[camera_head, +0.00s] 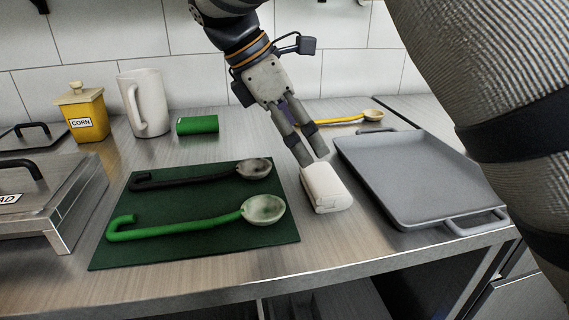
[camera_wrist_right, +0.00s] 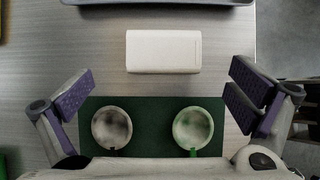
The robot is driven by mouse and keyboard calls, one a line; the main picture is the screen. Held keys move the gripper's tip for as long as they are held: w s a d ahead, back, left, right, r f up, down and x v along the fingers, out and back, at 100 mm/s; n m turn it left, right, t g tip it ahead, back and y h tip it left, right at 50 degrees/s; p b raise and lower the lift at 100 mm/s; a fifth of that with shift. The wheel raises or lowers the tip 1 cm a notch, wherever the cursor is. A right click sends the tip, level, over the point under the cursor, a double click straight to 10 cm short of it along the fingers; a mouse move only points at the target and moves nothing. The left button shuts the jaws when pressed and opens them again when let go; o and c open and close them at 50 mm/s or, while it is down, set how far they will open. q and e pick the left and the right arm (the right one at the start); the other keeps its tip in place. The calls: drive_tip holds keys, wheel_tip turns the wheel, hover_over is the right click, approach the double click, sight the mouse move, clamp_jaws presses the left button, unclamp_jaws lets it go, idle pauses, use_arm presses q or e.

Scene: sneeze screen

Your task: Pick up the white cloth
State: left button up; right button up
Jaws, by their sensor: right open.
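The white cloth (camera_head: 326,188) is a folded block lying on the metal counter, between the green mat and the grey tray. In the right wrist view the cloth (camera_wrist_right: 164,51) lies ahead of the fingers, centred between them. My right gripper (camera_head: 313,160) is at the back edge of the cloth in the head view, pointing down and toward it. In the right wrist view my right gripper (camera_wrist_right: 164,95) has its purple-padded fingers wide apart with nothing between them. Whether a fingertip touches the cloth cannot be told. My left gripper is not in view.
A dark green mat (camera_head: 200,247) holds a black ladle (camera_head: 205,180) and a green ladle (camera_head: 180,232). A grey tray (camera_head: 420,180) is close on the right.

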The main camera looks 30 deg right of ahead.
sight(324, 178)
drive_tip(key=x, duration=0.9)
drive_tip(key=shift+s+f, duration=0.25)
drive_tip(key=shift+f, duration=0.2)
drive_tip(key=c, duration=0.9)
